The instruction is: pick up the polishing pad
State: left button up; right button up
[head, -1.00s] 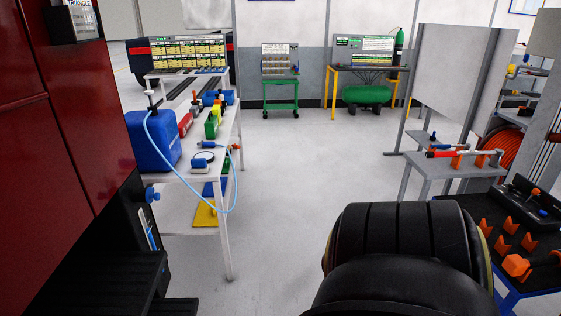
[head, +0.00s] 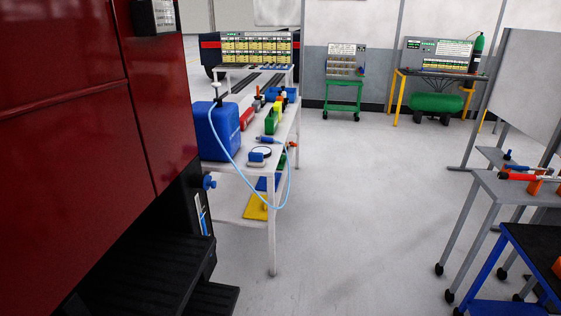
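A white table (head: 272,225) stands left of centre, beyond the red cabinet. Near its front edge is a small round, dark-rimmed disc (head: 262,151) with a pale middle. A small blue and white block (head: 257,158) sits at the disc's front edge. A blue-handled tool (head: 268,139) lies just behind. I cannot tell for sure which of these is the polishing pad; they are small at this distance. Neither of my grippers is in view.
A blue box (head: 215,130) with a light blue hose stands on the table's left end. A red cabinet (head: 80,150) and black steps (head: 150,270) fill the left. Grey (head: 465,225) and blue (head: 535,275) carts stand at right. The floor (head: 365,200) between is clear.

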aim_at(255, 159)
jog(key=z, duration=0.75)
jog(key=i, duration=3.1)
jog(key=u, duration=1)
